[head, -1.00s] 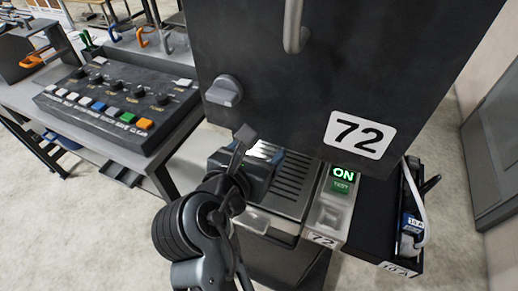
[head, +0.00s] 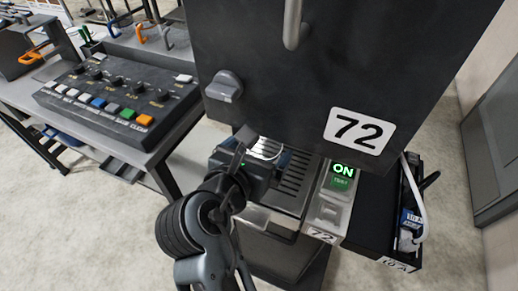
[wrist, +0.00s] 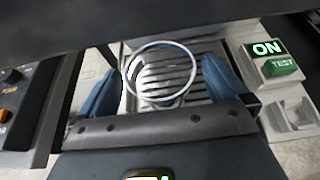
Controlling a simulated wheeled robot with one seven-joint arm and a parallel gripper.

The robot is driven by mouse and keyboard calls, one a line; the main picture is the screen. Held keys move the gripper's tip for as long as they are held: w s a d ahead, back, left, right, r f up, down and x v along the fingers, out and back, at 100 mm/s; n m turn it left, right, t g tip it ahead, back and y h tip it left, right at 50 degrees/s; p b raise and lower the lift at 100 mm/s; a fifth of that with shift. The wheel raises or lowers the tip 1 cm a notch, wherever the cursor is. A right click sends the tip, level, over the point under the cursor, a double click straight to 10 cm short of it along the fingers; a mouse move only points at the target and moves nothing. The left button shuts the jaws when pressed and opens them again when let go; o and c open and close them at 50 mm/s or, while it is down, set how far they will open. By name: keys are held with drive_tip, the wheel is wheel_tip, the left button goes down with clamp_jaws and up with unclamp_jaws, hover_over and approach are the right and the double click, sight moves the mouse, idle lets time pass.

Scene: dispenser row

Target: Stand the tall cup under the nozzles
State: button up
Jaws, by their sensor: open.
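The tall cup is clear, and its round pale rim (wrist: 160,45) shows in the wrist view. It appears to stand on the slatted drip tray (wrist: 205,50), with slats visible through it. In the head view its rim (head: 266,155) shows just below the dark housing. My gripper (wrist: 160,85) is open, its blue fingers on either side of the cup with visible gaps. In the head view my gripper (head: 262,160) is over the tray's left part and hides much of the cup. The nozzles are hidden by the housing (head: 290,90).
A lit ON/TEST switch (head: 342,175) is right of the tray. A dark side bin (head: 380,215) with a cable stands farther right. A button panel (head: 115,95) sits on the table at left. The housing overhangs my gripper closely.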

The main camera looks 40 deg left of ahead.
drive_tip(key=v, duration=0.7)
drive_tip(key=shift+s, duration=0.35)
drive_tip(key=shift+s+d, duration=0.1)
